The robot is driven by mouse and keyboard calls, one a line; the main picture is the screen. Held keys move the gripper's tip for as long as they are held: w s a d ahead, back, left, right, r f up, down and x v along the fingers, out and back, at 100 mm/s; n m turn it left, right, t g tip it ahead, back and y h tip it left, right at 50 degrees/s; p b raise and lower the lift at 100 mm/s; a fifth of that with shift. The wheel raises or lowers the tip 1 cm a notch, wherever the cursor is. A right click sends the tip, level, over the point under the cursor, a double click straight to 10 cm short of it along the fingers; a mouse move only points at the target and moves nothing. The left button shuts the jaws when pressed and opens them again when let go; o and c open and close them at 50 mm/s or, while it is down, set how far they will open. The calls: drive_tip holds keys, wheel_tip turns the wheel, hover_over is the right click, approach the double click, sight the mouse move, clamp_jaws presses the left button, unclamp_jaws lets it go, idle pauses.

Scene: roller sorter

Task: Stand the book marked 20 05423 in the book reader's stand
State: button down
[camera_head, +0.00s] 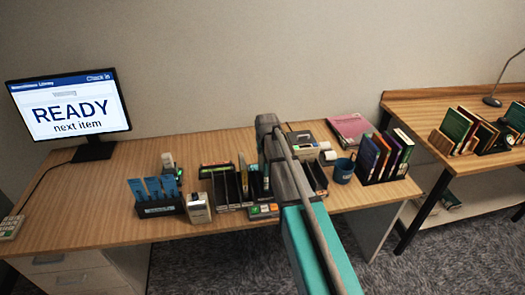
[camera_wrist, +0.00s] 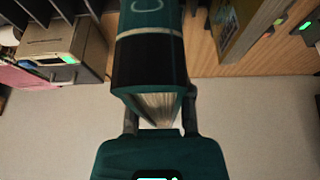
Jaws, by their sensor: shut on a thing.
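My gripper (camera_wrist: 160,118) is shut on a dark green book (camera_wrist: 148,20) with a black band across its spine. The page edges show between the fingers in the wrist view. The number on this book cannot be read here. In the head view my arm hides the gripper and the held book. A row of black upright slots (camera_head: 228,190) stands mid-desk beside my arm, with a few thin items in it. I cannot tell for certain which fixture is the book reader's stand.
The monitor (camera_head: 68,108) reads "READY next item". Blue cards stand in a black holder (camera_head: 160,209), beside a handheld device (camera_head: 198,208).

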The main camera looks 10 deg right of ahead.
drive_tip(key=shift+f+b, duration=1.3)
drive_tip(key=shift+f, duration=0.3)
drive_tip(key=shift+f+b, duration=0.55)
drive_tip(key=shift+c, duration=2.2)
unclamp_jaws()
drive_tip(key=shift+r, duration=0.15)
